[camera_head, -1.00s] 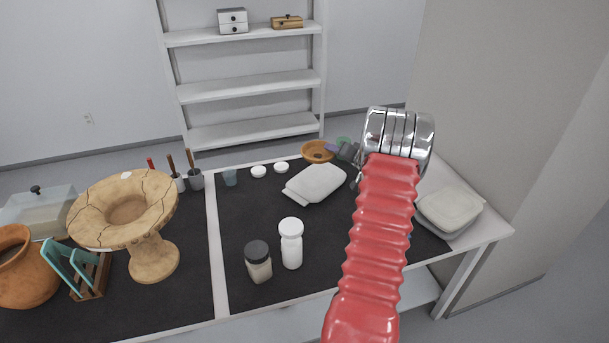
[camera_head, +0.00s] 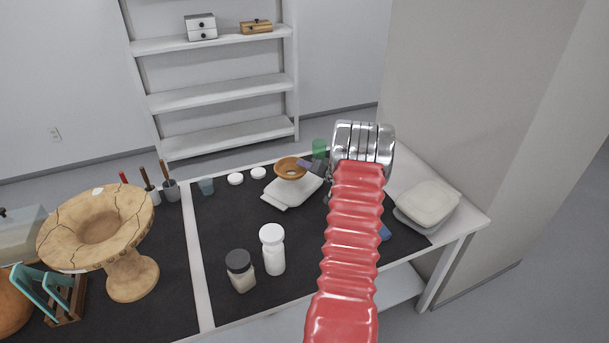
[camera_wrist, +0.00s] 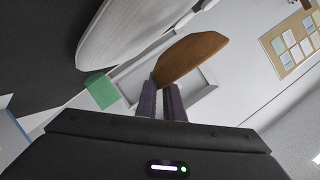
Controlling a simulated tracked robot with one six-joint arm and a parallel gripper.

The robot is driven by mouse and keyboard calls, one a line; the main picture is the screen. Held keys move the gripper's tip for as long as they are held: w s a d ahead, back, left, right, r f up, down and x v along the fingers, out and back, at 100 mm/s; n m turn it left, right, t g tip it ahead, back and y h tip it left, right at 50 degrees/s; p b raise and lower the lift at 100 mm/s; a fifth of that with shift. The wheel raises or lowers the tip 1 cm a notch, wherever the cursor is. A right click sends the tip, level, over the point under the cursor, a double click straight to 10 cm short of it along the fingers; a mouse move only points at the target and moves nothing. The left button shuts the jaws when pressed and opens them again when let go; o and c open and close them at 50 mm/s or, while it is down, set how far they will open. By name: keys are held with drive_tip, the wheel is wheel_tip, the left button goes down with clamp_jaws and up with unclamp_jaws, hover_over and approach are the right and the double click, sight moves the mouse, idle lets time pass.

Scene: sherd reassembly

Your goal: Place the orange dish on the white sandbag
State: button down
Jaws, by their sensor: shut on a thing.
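The orange dish (camera_head: 290,167) is a small, shallow round bowl, seen in the head view at the far side of the table. My gripper (camera_head: 306,164) is shut on its right rim. In the wrist view the purple fingertips (camera_wrist: 162,98) pinch the edge of the dish (camera_wrist: 190,55). The white sandbag (camera_head: 296,190) lies on the dark mat. In the head view the dish overlaps its far part; a gap between them shows in the wrist view, where the pale sandbag (camera_wrist: 130,35) is at upper left. My red arm hides part of the table right of the sandbag.
A white jar (camera_head: 272,250) and a dark-lidded jar (camera_head: 240,270) stand in front of the sandbag. White lids (camera_head: 236,179) lie to its left. A green object (camera_head: 320,148) is just beyond my gripper. A second pale bag (camera_head: 428,205) is at the right.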

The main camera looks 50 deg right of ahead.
sight(305, 180)
drive_tip(key=shift+f, duration=0.1)
drive_tip(key=shift+f, duration=1.8)
drive_tip(key=c, duration=2.2)
unclamp_jaws()
drive_tip(key=shift+o, duration=0.2)
drive_tip(key=v, duration=1.2)
